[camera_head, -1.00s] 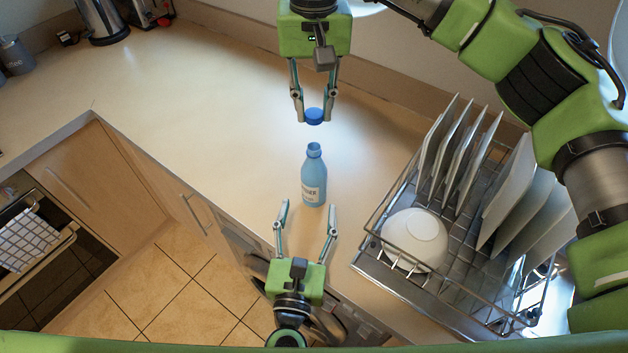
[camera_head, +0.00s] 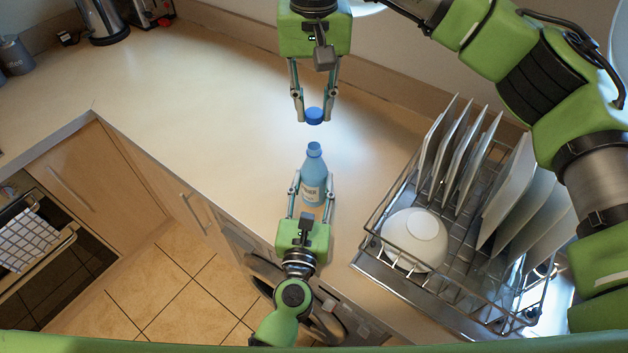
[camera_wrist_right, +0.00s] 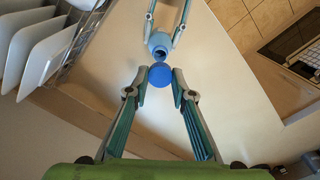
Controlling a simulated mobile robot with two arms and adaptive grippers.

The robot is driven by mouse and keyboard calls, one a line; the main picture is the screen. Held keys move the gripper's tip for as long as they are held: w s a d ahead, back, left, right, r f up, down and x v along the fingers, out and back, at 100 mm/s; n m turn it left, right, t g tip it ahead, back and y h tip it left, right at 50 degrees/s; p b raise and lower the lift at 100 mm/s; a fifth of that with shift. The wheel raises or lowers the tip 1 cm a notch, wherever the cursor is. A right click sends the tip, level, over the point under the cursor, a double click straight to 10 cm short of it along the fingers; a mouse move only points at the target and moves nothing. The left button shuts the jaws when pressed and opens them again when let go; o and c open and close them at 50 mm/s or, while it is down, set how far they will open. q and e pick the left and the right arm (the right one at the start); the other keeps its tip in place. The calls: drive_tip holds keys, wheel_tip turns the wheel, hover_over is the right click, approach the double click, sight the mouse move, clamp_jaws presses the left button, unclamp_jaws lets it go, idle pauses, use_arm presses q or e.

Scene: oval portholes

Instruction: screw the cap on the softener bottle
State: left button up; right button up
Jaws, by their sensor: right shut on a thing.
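The softener bottle (camera_head: 313,170) is light blue with a white label and stands upright on the counter, its neck uncapped. The wrist view shows its open mouth (camera_wrist_right: 159,46). The blue cap (camera_head: 314,116) is between the fingertips of my right gripper (camera_head: 313,118), which is shut on it. The cap is apart from the bottle in the head view; in the wrist view the cap (camera_wrist_right: 160,75) appears just below the mouth. My left gripper (camera_head: 313,185) has one finger on each side of the bottle's body, and its jaws look open with slight gaps.
A wire dish rack (camera_head: 375,225) with several plates and a white bowl (camera_head: 414,238) stands right of the bottle. The counter (camera_head: 200,110) left of the bottle is clear. A kettle (camera_head: 103,22) and a grey mug (camera_head: 14,55) are far at the upper left.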

use_arm(q)
clamp_jaws()
use_arm(e)
hover_over(315, 146)
drive_tip(key=shift+a+f, duration=0.1)
drive_tip(key=shift+f, duration=2.4)
drive_tip(key=shift+f, duration=0.85)
drive_tip(key=shift+f, duration=0.6)
